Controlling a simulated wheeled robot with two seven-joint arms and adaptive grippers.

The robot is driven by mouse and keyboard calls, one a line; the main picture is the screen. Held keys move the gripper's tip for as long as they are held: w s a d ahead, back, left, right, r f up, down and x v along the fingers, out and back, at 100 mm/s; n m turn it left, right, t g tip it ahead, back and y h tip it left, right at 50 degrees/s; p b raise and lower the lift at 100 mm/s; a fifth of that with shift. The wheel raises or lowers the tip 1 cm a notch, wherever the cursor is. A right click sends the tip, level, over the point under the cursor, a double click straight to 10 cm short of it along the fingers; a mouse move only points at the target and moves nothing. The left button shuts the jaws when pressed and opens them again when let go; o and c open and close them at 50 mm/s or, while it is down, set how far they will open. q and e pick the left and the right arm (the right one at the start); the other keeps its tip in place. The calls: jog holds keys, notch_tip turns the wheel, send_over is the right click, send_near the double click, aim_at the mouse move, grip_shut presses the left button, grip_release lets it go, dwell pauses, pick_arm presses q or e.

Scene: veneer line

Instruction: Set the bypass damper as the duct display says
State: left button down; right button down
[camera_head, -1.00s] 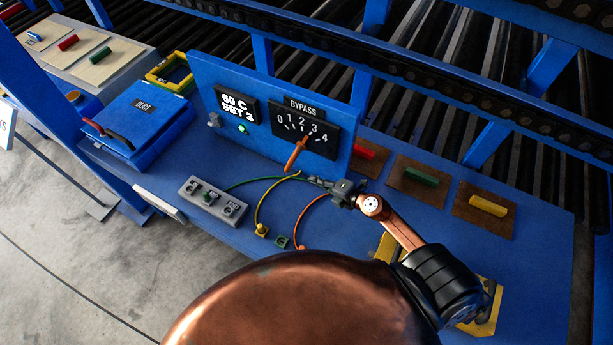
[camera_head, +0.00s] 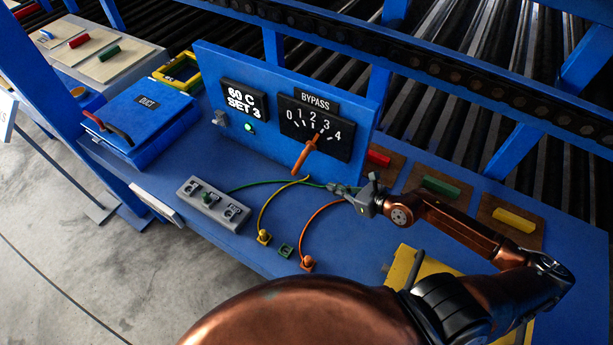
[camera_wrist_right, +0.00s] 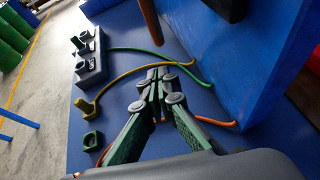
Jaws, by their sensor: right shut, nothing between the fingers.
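The bypass damper is an orange lever (camera_head: 304,158) on a black dial plate (camera_head: 333,145) marked 0 to 4 under a BYPASS label. Its handle hangs down to the left, and its upper end points toward the 3. The duct display (camera_head: 242,98) reads "60 C SET 3". My right gripper (camera_head: 333,187) is shut and empty, to the right of and below the lever handle, apart from it. In the right wrist view its closed fingers (camera_wrist_right: 158,75) are over the cables, and the orange handle (camera_wrist_right: 150,22) shows beyond them. My left gripper is not in view.
Green, yellow and orange cables (camera_head: 320,213) curve close to the right gripper. A grey switch box (camera_head: 213,203) sits left on the blue bench. A green light (camera_head: 250,128) glows on the panel. Red, green and yellow blocks (camera_head: 514,221) lie on brown boards at right.

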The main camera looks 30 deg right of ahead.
aim_at(299, 169)
jog(key=w+r+p+x, duration=0.1)
jog(key=r+p+x, duration=0.1)
jog(key=x, duration=1)
jog(key=shift+w+r, duration=0.2)
jog(key=shift+r, duration=0.1)
jog(key=shift+a, duration=0.15)
jog(key=shift+w+a+r+t+b, duration=0.1)
jog(key=shift+w+t+b, duration=0.1)
jog(key=shift+w+b, duration=0.15)
jog(key=shift+w+a+r+t+b, duration=0.15)
jog(key=shift+w+t+b, duration=0.1)
jog(key=shift+b, duration=0.2)
jog(key=shift+f, duration=0.1)
